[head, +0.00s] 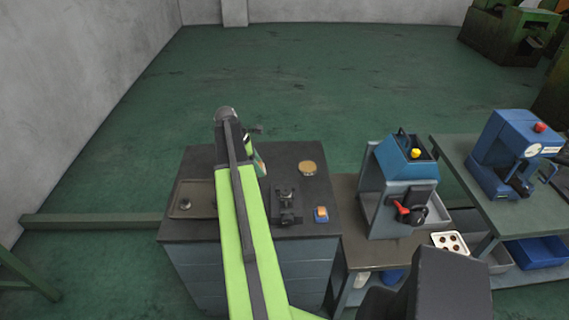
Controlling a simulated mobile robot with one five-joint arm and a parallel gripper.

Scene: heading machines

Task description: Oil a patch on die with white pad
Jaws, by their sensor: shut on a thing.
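The arm reaches up the picture over a dark cabinet, and its raised link covers the space behind it. My gripper and anything in it are hidden behind that link. A small dark block-like fixture (287,207) stands on the cabinet top, right of the arm; it may be the die, but I cannot tell for sure. No white pad can be made out. A round tan dish or lid (308,168) lies at the back right of the cabinet top.
A shallow tray (178,212) with a small dark thing lies left of the arm. A small orange-and-blue item (321,214) sits front right. Another blue machine (505,150) stands farther right.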

